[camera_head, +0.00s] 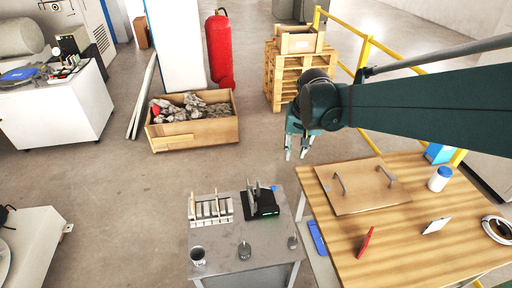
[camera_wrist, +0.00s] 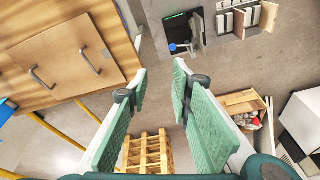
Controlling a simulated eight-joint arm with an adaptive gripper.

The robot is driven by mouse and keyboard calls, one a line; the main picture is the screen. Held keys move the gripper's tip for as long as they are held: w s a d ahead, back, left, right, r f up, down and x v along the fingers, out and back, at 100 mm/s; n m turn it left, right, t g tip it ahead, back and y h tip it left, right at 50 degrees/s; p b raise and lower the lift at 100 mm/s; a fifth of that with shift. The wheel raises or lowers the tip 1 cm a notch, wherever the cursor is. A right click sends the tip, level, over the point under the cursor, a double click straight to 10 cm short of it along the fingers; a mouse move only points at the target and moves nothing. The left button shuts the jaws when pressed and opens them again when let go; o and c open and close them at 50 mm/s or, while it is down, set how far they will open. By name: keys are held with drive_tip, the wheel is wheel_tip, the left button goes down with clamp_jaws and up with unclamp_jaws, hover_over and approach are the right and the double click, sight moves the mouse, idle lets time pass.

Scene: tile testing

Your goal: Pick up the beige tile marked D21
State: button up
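No marking D21 is readable in either view. A rack of pale tiles (camera_head: 210,208) stands on the small grey table (camera_head: 225,240); the rack's pale tiles also show at the top of the wrist view (camera_wrist: 245,19). I cannot tell which tile is D21. My gripper (camera_head: 296,154) hangs in the air behind the tables, away from all tiles. In the wrist view my gripper (camera_wrist: 160,68) has its fingers apart with nothing between them.
A dark device (camera_head: 262,205) stands beside the rack. A rubble crate (camera_head: 192,137), pallet (camera_head: 290,75) and yellow railing (camera_head: 362,55) stand farther back.

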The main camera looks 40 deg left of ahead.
drive_tip(key=s+a+f+n, duration=0.1)
drive_tip(key=a+f, duration=0.2)
drive_tip(key=a, duration=0.3)
drive_tip(key=s+a+f, duration=0.2)
drive_tip(key=a+f, duration=0.1)
drive_tip(key=a, duration=0.3)
drive_tip(key=n+g+h, duration=0.2)
drive_tip(key=n, duration=0.1)
hover_over(192, 199)
wheel_tip(192, 199, down, 23)
drive_tip(key=shift+d+r, duration=0.1)
drive_tip(key=shift+r, duration=0.05)
drive_tip(key=shift+s+f, duration=0.3)
drive_tip(key=shift+s, duration=0.05)
drive_tip(key=shift+f, duration=0.1)
drive_tip(key=shift+f, duration=1.2)
drive_tip(key=shift+f, duration=0.1)
